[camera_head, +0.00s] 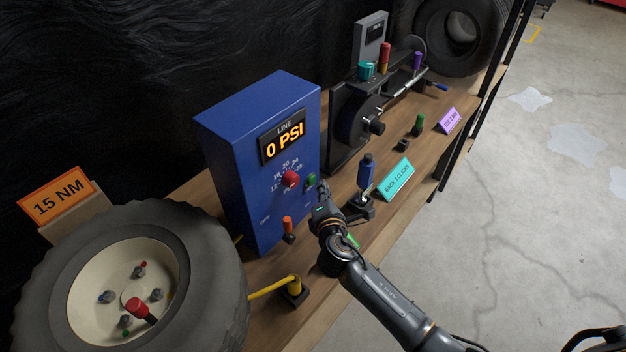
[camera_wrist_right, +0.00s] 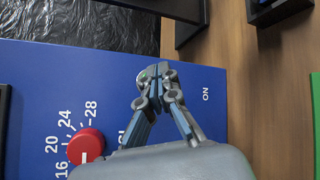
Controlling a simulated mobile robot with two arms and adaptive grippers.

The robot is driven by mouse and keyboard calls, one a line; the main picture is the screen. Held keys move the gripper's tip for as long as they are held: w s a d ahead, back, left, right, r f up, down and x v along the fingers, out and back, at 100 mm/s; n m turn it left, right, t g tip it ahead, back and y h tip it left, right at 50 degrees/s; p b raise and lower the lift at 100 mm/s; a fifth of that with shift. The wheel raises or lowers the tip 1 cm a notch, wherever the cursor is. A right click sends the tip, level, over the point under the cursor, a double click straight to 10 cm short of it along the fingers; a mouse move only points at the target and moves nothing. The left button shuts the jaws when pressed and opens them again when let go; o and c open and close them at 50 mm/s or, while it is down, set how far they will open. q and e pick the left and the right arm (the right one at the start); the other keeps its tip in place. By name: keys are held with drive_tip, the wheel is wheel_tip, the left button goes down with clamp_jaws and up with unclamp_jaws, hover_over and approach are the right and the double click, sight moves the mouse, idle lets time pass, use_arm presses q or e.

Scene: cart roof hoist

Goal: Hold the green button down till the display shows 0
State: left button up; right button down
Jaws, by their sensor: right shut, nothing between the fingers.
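The blue control box (camera_head: 240,130) stands on the bench, its display (camera_head: 284,142) reading "LINE 0 PSI". A red knob (camera_head: 291,178) with a numbered dial is on its front; the knob also shows in the right wrist view (camera_wrist_right: 86,146). The green button (camera_head: 311,180) is right of the knob. My right gripper (camera_head: 322,187) is shut and empty, its tips close beside the button; I cannot tell whether they touch it. My left gripper is not in view.
A blue-handled tool (camera_head: 366,170) and a teal sign (camera_head: 397,179) stand right of my right gripper. A large tyre (camera_head: 215,255) fills the lower left.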

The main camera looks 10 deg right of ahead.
drive_tip(key=s+d, duration=0.1)
drive_tip(key=s, duration=0.1)
drive_tip(key=s+d+p, duration=0.1)
drive_tip(key=s+d, duration=0.1)
idle(0.5)
idle(0.3)
